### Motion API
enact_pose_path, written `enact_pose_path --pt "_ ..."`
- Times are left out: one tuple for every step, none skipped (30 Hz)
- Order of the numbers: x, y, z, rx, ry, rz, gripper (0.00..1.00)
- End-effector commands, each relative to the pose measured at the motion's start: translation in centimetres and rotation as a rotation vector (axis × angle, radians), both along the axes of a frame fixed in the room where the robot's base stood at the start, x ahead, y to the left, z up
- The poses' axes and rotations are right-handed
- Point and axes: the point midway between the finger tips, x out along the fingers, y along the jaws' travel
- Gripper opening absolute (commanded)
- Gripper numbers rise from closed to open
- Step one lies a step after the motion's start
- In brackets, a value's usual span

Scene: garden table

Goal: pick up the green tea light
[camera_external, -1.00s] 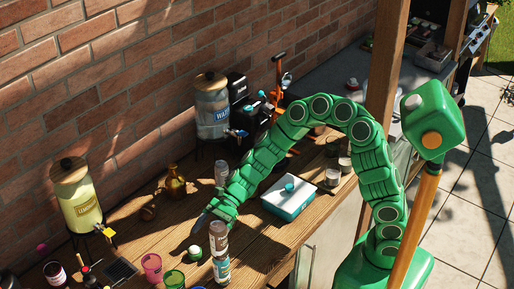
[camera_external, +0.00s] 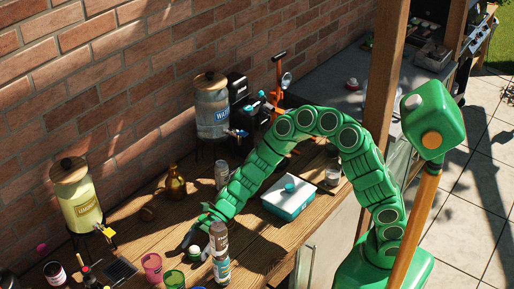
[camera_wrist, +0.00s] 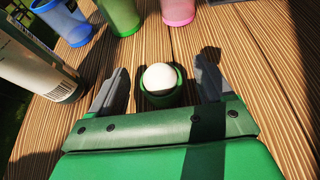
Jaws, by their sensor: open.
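The green tea light (camera_wrist: 158,97) is a small green cup with a white round top. It stands upright on the wooden table between the two open fingers of my gripper (camera_wrist: 159,90) in the wrist view, with gaps on both sides. In the external view the tea light (camera_external: 194,253) is at the tip of my gripper (camera_external: 190,241), partly covered by it. My gripper is low over the table and holds nothing.
Beyond the tea light stand a pink cup (camera_wrist: 177,10), a green cup (camera_wrist: 120,14) and a blue cup (camera_wrist: 66,22).

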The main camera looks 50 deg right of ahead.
Motion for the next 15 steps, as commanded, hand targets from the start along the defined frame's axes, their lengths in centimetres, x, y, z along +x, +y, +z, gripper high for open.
enact_pose_path --pt "-0.1 0.6 -0.2 0.0 0.002 0.001 0.8" --pt "-0.2 0.9 -0.3 0.0 0.002 0.001 0.8" --pt "-0.2 1.3 -0.4 0.0 0.001 0.002 0.8" --pt "-0.2 1.6 -0.6 0.0 0.001 0.002 0.8" --pt "-0.2 1.8 -0.7 0.0 0.001 0.002 0.8" --pt "-0.1 2.1 -0.8 0.0 0.0 0.001 0.8" --pt "-0.1 2.3 -0.9 0.0 0.0 0.001 0.8" --pt "-0.1 2.4 -1.0 0.0 0.0 0.001 0.8" --pt "-0.1 2.6 -1.0 0.0 0.0 0.0 0.8" --pt "-0.1 2.7 -1.1 0.0 0.0 0.0 0.8" --pt "-0.1 2.8 -1.1 0.0 0.0 0.0 0.8" --pt "-0.1 2.9 -1.1 0.0 0.0 -0.001 0.8" --pt "0.0 2.9 -1.1 0.0 0.0 -0.001 0.8" --pt "0.0 2.9 -1.1 0.0 0.0 -0.001 0.8" --pt "0.0 2.9 -1.1 0.0 0.0 -0.001 0.8"
